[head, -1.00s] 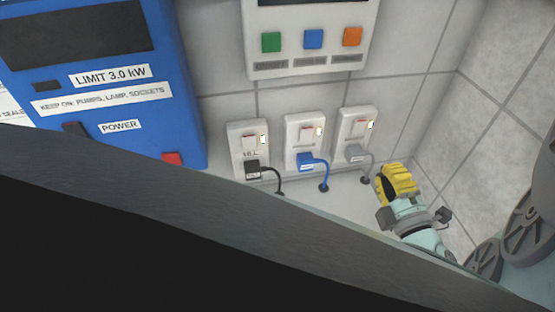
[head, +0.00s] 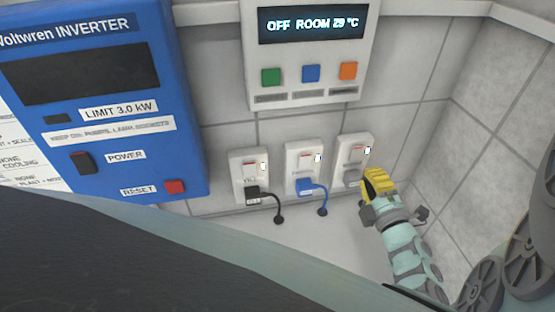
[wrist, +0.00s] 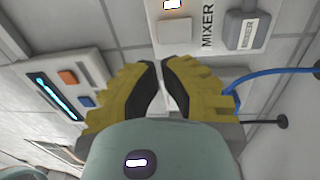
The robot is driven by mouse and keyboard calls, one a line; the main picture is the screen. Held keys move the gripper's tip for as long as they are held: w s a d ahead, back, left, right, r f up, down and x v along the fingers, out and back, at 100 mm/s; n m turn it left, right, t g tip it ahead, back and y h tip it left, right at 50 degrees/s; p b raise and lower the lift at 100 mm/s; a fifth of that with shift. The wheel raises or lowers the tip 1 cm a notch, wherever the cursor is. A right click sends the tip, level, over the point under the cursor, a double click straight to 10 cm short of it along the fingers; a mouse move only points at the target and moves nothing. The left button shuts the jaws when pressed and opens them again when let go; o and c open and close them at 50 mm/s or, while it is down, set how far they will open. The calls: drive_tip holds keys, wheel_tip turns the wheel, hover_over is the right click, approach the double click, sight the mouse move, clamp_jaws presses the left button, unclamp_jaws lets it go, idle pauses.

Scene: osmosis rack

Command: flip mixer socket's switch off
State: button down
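The mixer socket (head: 354,151) is the right-most of three white wall sockets in the head view. Its grey plug (wrist: 246,30) and MIXER label (wrist: 208,26) show in the wrist view. Its pale rocker switch (wrist: 176,28) sits beside a lit indicator (wrist: 172,4). I cannot tell of any contact.
Two similar sockets stand to the left, with a blue plug (head: 304,186) and a black plug (head: 253,194). Above hangs a button panel (head: 310,95) reading OFF ROOM 29 °C. A blue inverter (head: 100,100) is at left. A tiled side wall (head: 490,120) bounds the right.

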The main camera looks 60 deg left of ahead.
sight(356, 150)
drive_tip(key=shift+p+x, duration=0.85)
drive_tip(key=shift+x, duration=2.65)
drive_tip(key=shift+a, duration=0.1)
